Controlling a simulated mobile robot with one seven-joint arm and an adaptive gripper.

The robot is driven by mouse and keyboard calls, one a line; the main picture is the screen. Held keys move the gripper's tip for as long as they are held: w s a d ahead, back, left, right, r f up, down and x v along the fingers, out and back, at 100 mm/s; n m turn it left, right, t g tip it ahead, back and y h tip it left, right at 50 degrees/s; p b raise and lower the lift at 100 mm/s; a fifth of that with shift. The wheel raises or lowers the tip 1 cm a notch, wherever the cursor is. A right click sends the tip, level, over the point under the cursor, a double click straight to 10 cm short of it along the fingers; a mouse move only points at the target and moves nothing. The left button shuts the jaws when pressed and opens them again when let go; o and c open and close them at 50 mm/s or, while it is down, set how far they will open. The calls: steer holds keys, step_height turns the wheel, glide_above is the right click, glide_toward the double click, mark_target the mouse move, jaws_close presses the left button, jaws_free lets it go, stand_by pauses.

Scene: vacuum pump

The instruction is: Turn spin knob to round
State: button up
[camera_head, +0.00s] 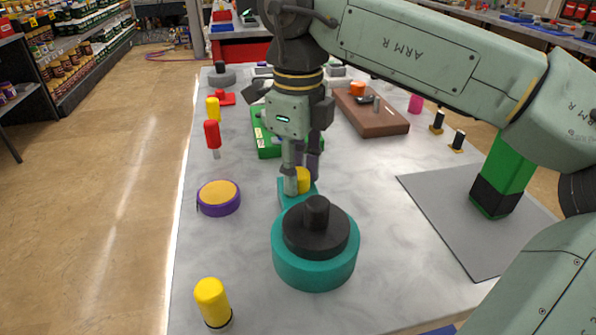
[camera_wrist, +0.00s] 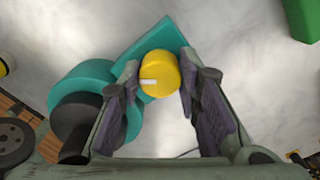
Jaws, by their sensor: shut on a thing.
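The teal vacuum pump (camera_head: 312,268) stands on the table with a black round top (camera_head: 316,225). Its teal arm reaches away from the round body and carries the yellow spin knob (camera_head: 303,180). In the wrist view the knob (camera_wrist: 160,70) is a yellow disc with a white mark at its lower left, pointing left. The pump's teal base (camera_wrist: 92,78) is left of it. My gripper (camera_head: 300,172) comes down from above and is shut on the knob, with one finger on each side in the wrist view (camera_wrist: 161,80). The fingers partly hide the knob in the head view.
A purple and yellow round item (camera_head: 218,197) is left of the pump, and a yellow-capped item (camera_head: 212,300) is near the front. A red-capped item (camera_head: 212,135), green box (camera_head: 266,142) and brown board (camera_head: 385,118) lie behind. A grey mat (camera_head: 450,215) is at right.

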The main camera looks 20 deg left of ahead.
steer(key=m, duration=0.5)
steer(key=shift+m, duration=2.6)
steer(key=o, duration=1.1)
steer(key=shift+o, duration=0.2)
steer(key=shift+r, duration=0.1)
step_height(320, 180, up, 7)
steer(key=shift+r, duration=0.2)
steer(key=shift+f, duration=0.1)
